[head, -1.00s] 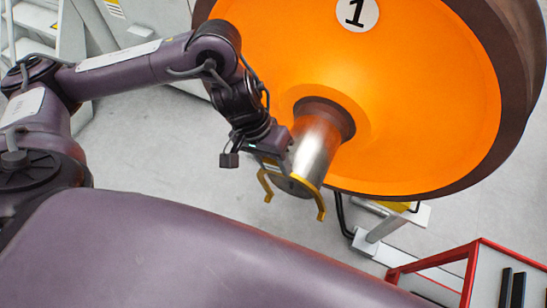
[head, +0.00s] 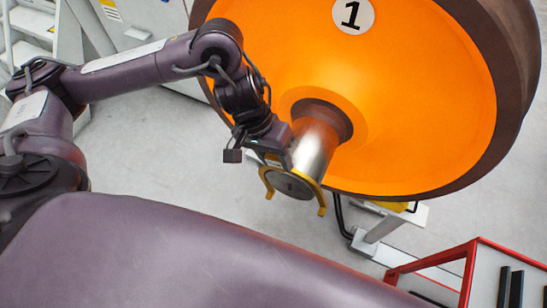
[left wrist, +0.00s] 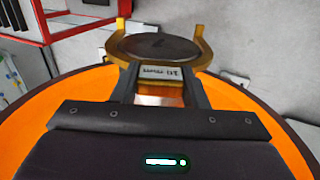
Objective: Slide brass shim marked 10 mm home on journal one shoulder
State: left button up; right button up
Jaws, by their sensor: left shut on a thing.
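The brass shim (head: 322,198) is a gold fork with two prongs. My left gripper (head: 272,158) is shut on its base, and the grip shows close up in the left wrist view (left wrist: 158,88). The shim's label, upside down in the left wrist view, appears to read 10 mm. The bright steel journal (head: 314,148) sticks out of the orange wheel marked 1 (head: 430,95). Its dark end face (left wrist: 153,47) sits between the prongs, which straddle the journal near its free end. The journal's shoulder (head: 327,112) is at the wheel side, apart from the shim. My right gripper is not in view.
A red-framed rack (head: 470,262) with dark bars stands at the lower right. A grey stand (head: 385,232) is below the wheel. Grey cabinets and steps (head: 30,22) are at the upper left. Bare floor (head: 150,150) lies left of the wheel.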

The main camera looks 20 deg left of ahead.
pick_arm(q)
jog(key=shift+w+d+p, duration=0.2)
jog(key=shift+w+p, duration=1)
jog(key=shift+w, duration=4.55)
jog(key=shift+w+d, duration=0.1)
jog(key=shift+w, duration=2.4)
jog(key=o, duration=1.1)
jog(key=shift+o, duration=0.2)
jog(key=shift+s, duration=0.1)
jog(key=v, duration=0.7)
jog(key=shift+r, duration=0.35)
